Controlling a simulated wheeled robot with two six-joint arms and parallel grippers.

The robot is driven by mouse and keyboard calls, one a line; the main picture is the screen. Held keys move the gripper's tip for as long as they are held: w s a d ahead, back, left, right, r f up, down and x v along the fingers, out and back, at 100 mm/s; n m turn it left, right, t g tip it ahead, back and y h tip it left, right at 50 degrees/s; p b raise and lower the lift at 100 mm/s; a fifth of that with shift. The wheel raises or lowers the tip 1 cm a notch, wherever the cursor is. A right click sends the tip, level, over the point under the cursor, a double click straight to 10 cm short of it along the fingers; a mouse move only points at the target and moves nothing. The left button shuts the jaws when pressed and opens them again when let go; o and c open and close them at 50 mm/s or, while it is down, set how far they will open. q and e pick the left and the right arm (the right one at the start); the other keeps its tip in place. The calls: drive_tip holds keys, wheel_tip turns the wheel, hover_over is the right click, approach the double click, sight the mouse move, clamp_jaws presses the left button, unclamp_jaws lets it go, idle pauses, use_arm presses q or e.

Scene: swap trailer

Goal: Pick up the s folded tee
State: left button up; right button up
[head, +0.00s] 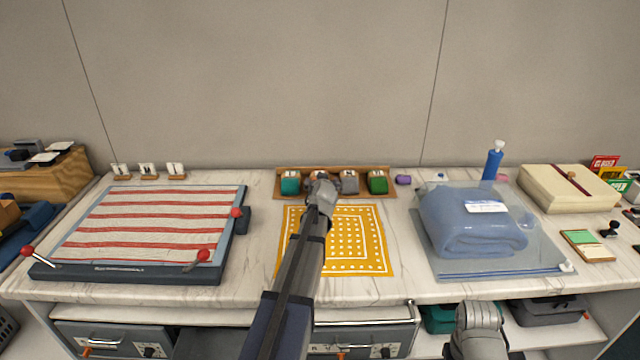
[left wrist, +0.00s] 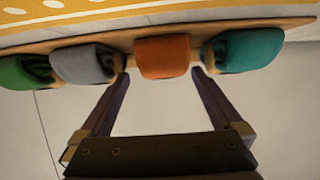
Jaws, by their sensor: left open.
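Several rolled or folded tees sit in a row on a wooden tray (head: 283,170) at the back: teal (head: 290,186), grey (head: 349,186) and green (head: 377,184). An orange tee (left wrist: 163,57) between the teal and grey ones is mostly hidden by my gripper in the head view. I cannot read which one is s. My left gripper (head: 322,190) is open and empty over the row. In the left wrist view its fingers (left wrist: 160,75) are spread either side of the orange tee, apart from it. My right gripper (head: 480,325) is low at the front; its fingertips are unclear.
A yellow patterned cloth (head: 375,245) lies before the tray. A striped cloth (head: 140,230) on a board with red-knobbed levers is left. A blue folded garment (head: 470,225) on a clear bag and a blue pump bottle (head: 492,165) are right, beside a cream box (head: 565,188).

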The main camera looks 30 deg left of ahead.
use_arm(q)
drive_tip(key=shift+a+b+x, duration=0.2)
drive_tip(key=shift+b+x, duration=0.75)
drive_tip(key=shift+x, duration=2.05)
drive_tip(key=shift+s+r, duration=0.15)
drive_tip(key=shift+s, duration=0.05)
drive_tip(key=c, duration=1.3)
